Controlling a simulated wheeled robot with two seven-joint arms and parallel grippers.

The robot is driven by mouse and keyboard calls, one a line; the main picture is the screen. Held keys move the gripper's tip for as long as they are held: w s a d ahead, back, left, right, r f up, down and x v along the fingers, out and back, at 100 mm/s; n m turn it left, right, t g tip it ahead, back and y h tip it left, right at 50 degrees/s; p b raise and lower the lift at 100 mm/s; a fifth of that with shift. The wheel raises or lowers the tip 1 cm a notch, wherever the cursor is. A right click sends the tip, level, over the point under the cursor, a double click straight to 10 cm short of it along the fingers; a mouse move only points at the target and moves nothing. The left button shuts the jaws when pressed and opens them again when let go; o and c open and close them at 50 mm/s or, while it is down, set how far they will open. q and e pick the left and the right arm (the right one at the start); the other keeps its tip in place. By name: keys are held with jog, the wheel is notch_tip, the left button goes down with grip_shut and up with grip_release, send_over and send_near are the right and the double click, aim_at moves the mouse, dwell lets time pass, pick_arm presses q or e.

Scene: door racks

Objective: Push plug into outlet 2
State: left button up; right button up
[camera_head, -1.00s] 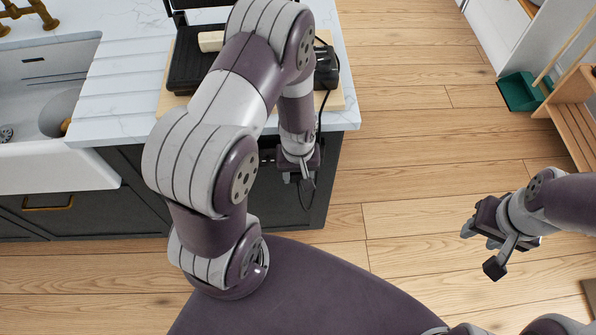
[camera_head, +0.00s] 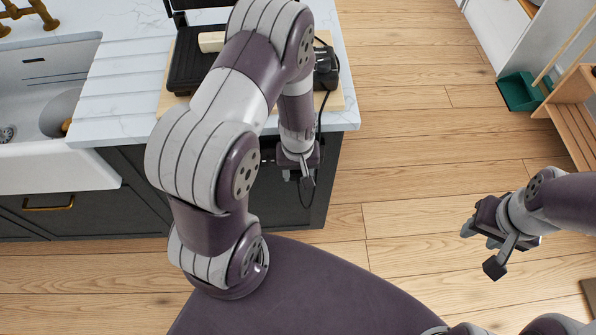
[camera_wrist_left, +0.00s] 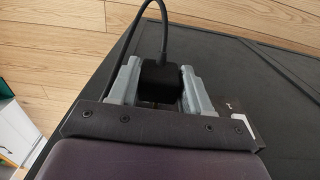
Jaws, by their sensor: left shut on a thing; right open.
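A black plug (camera_wrist_left: 160,84) sits between the two grey fingers of my left gripper (camera_wrist_left: 158,78), which is shut on it, in the left wrist view. Its black cable (camera_wrist_left: 150,12) rises from the plug and bends away. In the head view my left gripper (camera_head: 303,173) is low at the dark cabinet front, below the counter edge. The cable (camera_head: 320,125) hangs over the counter edge down to it. A pale plate edge, perhaps an outlet (camera_wrist_left: 240,105), shows beside the right finger; its sockets are hidden. My right gripper (camera_head: 487,245) is open and empty over the floor.
A black appliance (camera_head: 190,62) stands on a wooden board (camera_head: 336,98) on the white counter (camera_head: 120,95). A sink (camera_head: 45,155) is at the left. A green bin (camera_head: 520,92) and wooden rack (camera_head: 575,115) stand at the right. The wood floor between is clear.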

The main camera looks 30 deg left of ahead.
pick_arm(q)
jog(key=shift+w+a, duration=0.4)
jog(key=shift+w, duration=0.25)
jog(key=shift+w, duration=0.1)
jog(key=shift+s+d+p, duration=0.25)
jog(key=shift+s+p, duration=0.05)
jog(key=shift+s, duration=0.15)
jog(key=shift+s+d, duration=0.1)
jog(key=shift+s, duration=0.1)
dwell(0.5)
jog(key=shift+p, duration=0.45)
dwell(0.6)
jog(key=shift+w+a, duration=0.35)
jog(key=shift+w, duration=0.25)
